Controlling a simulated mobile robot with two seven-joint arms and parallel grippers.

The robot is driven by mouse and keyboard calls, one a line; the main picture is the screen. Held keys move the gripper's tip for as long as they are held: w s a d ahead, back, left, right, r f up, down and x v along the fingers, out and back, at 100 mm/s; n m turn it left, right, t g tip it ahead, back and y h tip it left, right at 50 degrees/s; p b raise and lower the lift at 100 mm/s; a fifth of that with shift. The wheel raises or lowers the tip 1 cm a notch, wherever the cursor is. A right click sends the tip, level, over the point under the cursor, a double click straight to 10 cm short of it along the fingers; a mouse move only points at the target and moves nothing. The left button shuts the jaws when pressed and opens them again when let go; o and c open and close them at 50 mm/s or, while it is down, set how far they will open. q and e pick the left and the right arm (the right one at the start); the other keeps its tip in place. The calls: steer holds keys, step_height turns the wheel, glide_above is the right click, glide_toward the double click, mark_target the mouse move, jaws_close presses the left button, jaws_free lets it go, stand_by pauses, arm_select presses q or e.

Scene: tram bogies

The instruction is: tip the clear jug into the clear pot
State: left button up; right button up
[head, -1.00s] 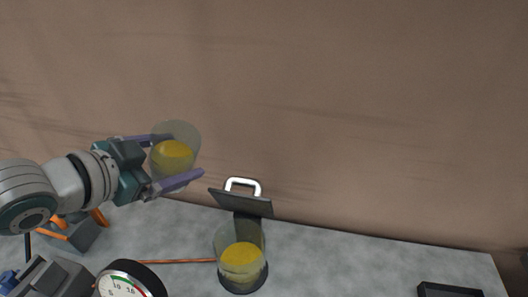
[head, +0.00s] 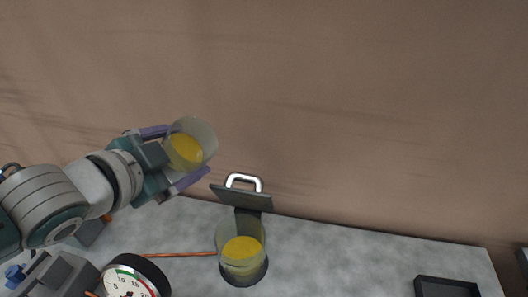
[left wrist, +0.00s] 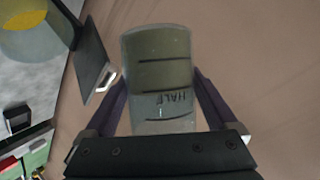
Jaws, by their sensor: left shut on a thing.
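The clear jug (head: 203,138) holds yellow contents and leans to the right, its rim toward the upper right. My left gripper (head: 187,152) is shut on the jug, one purple finger on each side, and holds it in the air above and left of the pot. In the left wrist view the jug (left wrist: 160,75) shows level lines and the word HALF. The clear pot (head: 226,238) stands upright on the grey table, also with yellow contents. Part of it shows at the top left of the left wrist view (left wrist: 38,35). My right gripper is not in view.
A round gauge (head: 130,282) and grey blocks lie at the lower left. A copper rod (head: 180,254) runs toward the pot. A black tray (head: 446,288) is at right; the table between is clear.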

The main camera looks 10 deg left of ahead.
arm_select(q)
steer(key=shift+d+f+m+y+b, duration=0.1)
steer(key=shift+f+m+y+b, duration=0.15)
steer(key=shift+b, duration=0.35)
steer(key=shift+r+m+t+y, duration=0.3)
steer(key=shift+r+m+y, duration=0.15)
steer(key=shift+r+m, duration=0.1)
stand_by(0.7)
steer(key=shift+s+d+f+m+t+y+b, duration=0.1)
steer(key=shift+f+m+t+y+b, duration=0.65)
steer(key=shift+b, duration=1.95)
stand_by(2.4)
steer(key=shift+d+r+m+y, duration=0.25)
steer(key=shift+d+r+m, duration=0.15)
steer(key=shift+m, duration=0.25)
stand_by(0.4)
